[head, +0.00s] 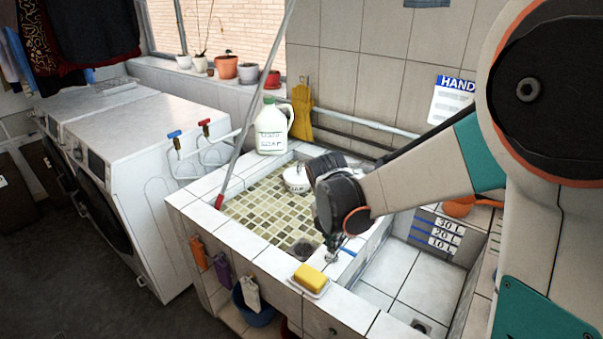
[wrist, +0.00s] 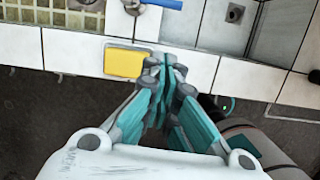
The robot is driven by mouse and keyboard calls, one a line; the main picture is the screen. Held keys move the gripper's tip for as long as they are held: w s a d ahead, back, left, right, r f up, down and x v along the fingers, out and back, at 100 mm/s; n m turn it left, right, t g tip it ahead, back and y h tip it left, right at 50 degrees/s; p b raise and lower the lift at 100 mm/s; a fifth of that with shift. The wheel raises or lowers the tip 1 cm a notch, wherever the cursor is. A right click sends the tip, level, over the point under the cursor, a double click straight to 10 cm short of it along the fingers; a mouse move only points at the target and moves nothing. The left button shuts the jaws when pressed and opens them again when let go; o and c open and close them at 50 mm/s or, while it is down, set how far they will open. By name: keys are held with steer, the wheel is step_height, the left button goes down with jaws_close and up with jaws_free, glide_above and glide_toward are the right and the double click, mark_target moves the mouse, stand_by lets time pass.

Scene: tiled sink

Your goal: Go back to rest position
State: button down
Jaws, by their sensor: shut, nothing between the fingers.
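My gripper (wrist: 163,72) shows in the wrist view with its teal and grey fingers together and nothing between them. It points down over the sink's tiled front edge, just right of a yellow sponge or soap bar (wrist: 123,63). In the head view my arm reaches in from the right over the tiled sink (head: 190,205), and the fingers are mostly hidden behind the dark wrist joint. The yellow bar also shows there on a small white dish (head: 318,293) on the front ledge.
A soap jug (head: 271,130) stands on the back ledge, near yellow gloves (head: 302,113). A white round container (head: 296,178) is in the left basin. A faucet (head: 333,248) stands on the divider. Washing machines (head: 130,145) are at left. The dark floor (head: 80,290) front left is clear.

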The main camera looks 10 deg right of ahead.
steer(key=s+d+r+m+t, duration=0.1)
steer(key=s+r+m, duration=0.2)
steer(key=s+m, duration=0.3)
steer(key=s+r+m+t+y+b, duration=0.1)
steer(key=s+r+m, duration=0.3)
steer(key=m, duration=0.7)
steer(key=s+d+r+m+t+y, duration=0.1)
steer(key=s+r+m+t, duration=0.2)
steer(key=s+m, duration=0.6)
steer(key=shift+d+r+b, duration=0.3)
steer(key=shift+r, duration=0.45)
steer(key=shift+s, duration=0.1)
